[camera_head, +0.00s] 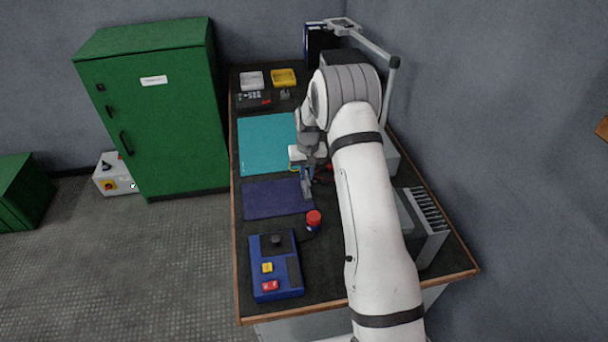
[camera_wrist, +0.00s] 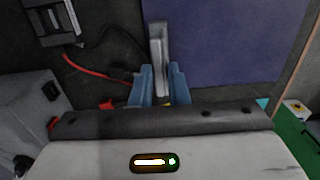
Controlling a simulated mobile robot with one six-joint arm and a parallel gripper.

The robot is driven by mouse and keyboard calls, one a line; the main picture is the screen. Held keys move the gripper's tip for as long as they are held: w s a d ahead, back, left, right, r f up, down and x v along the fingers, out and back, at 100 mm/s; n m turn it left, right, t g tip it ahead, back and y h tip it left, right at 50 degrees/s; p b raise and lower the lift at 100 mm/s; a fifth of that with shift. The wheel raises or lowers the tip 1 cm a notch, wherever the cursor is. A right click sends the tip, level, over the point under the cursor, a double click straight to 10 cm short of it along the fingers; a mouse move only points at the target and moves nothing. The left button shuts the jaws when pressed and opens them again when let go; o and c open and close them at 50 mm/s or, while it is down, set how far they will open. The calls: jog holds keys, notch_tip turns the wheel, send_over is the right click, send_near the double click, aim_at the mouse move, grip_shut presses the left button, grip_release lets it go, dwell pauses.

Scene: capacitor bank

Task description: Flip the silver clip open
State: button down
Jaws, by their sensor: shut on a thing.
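The silver clip (camera_wrist: 158,45) is a narrow grey metal piece in the wrist view. It stands out from between the two blue fingers of my gripper (camera_wrist: 159,85), which are shut on it. Its lower part is hidden by the fingers and the gripper body. In the head view, my gripper (camera_head: 305,180) is at the right side of the purple mat, and the clip is too small and covered there to tell its angle.
The purple mat (camera_head: 270,200) and teal mat (camera_head: 262,145) lie left of my gripper. A red-topped can (camera_head: 314,220) and a blue control box (camera_head: 277,267) stand nearer. A red cable (camera_wrist: 95,72) runs beside the fingers. A grey finned unit (camera_head: 428,225) stands right of my arm.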

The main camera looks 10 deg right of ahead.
jog(key=shift+d+f+y+b, duration=0.3)
jog(key=shift+d+y+b, duration=0.25)
jog(key=shift+y+b, duration=0.1)
jog(key=shift+d+r+y, duration=0.1)
jog(key=shift+d+y, duration=0.05)
jog(key=shift+y, duration=0.2)
jog(key=c, duration=1.5)
grip_release()
jog(key=r, duration=0.2)
jog(key=d+r, duration=0.1)
jog(key=r, duration=0.2)
jog(key=r+b, duration=0.1)
jog(key=r, duration=0.1)
jog(key=shift+d+r, duration=0.25)
jog(key=shift+r, duration=0.15)
